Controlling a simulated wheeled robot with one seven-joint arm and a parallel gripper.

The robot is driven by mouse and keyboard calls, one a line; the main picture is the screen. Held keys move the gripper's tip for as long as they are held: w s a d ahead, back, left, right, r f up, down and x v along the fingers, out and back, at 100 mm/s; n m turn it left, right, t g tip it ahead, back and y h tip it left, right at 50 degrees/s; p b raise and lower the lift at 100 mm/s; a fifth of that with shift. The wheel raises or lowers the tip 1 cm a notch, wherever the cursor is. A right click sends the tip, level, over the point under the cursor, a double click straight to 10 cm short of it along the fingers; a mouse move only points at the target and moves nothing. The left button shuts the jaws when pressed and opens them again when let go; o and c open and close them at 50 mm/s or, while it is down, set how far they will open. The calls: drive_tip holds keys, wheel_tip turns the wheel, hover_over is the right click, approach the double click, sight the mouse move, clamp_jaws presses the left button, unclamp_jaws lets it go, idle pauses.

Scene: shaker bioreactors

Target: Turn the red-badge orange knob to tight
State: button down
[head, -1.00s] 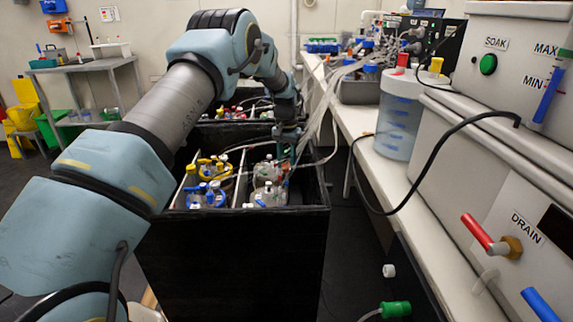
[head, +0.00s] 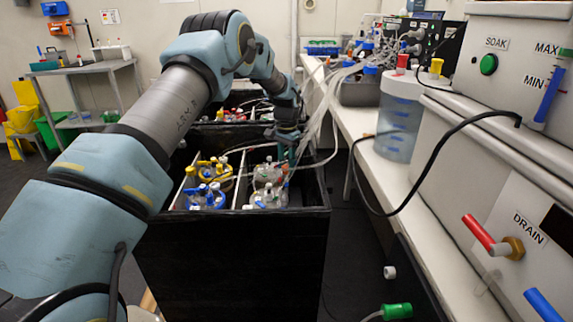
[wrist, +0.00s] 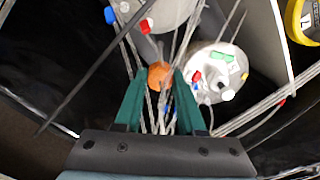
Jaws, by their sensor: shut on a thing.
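The orange knob (wrist: 159,75) shows in the wrist view as a round cap between the tips of my green fingers. My gripper (wrist: 157,82) is shut on it, with thin clear tubes running past and between the fingers. A vessel (wrist: 170,12) with a red and a blue fitting is just beyond the knob. I cannot make out a red badge for certain. In the head view my gripper (head: 289,150) points down into the right part of the black box (head: 245,260). The knob is too small or hidden there to tell.
A white-topped vessel (wrist: 218,72) with coloured caps is right of my fingers. Blue- and yellow-ringed vessels (head: 205,194) sit left of the box's white divider. Loose tubes hang around my gripper. The white bench (head: 385,180) runs close along the right.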

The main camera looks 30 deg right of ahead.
drive_tip(key=c, duration=0.5)
unclamp_jaws()
drive_tip(key=shift+r, duration=0.1)
wheel_tip(320, 180, up, 11)
drive_tip(key=b, duration=0.1)
drive_tip(key=shift+f+b, duration=0.2)
drive_tip(key=shift+b, duration=0.2)
